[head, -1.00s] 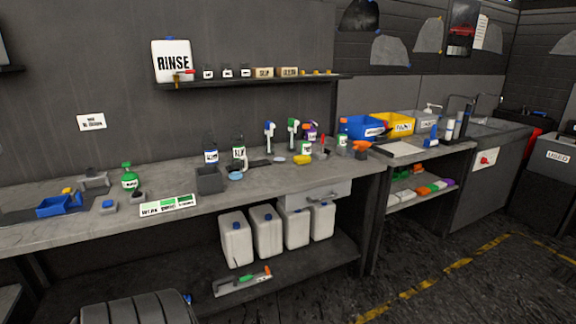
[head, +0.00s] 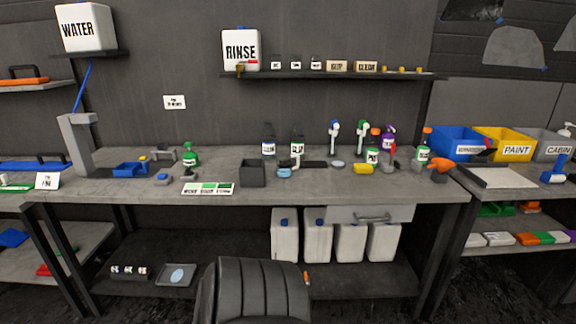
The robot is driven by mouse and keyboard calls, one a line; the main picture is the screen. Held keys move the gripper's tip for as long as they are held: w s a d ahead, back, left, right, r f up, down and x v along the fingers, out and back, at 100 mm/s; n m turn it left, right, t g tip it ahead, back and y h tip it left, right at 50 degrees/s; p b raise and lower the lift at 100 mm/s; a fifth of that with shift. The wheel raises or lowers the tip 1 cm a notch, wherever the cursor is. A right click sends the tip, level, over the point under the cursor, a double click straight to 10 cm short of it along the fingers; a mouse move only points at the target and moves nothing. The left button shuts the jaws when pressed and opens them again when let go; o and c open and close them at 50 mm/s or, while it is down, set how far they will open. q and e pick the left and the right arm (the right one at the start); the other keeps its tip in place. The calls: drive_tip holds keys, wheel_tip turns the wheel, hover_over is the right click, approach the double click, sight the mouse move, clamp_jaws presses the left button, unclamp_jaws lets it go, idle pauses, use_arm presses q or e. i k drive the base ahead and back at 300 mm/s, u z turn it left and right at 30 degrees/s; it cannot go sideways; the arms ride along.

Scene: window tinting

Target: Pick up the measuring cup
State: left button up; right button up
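I cannot pick out a measuring cup for certain in the head view. The small items on the long grey workbench (head: 330,190) are too small to tell apart well. Among them are a dark grey square bin (head: 252,174), a small blue round item (head: 284,173) and a yellow sponge-like block (head: 363,169). Neither of my grippers is in view.
A black ribbed seat back (head: 255,292) stands in front of the bench. White jugs (head: 318,241) stand on the lower shelf under a drawer (head: 372,215). A wall shelf (head: 330,75) holds the RINSE container (head: 240,50). Blue (head: 455,142) and yellow (head: 503,145) bins stand at right.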

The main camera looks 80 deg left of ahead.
sight(283, 168)
drive_tip(key=u, duration=0.6)
drive_tip(key=i, duration=0.85)
drive_tip(key=u, duration=0.85)
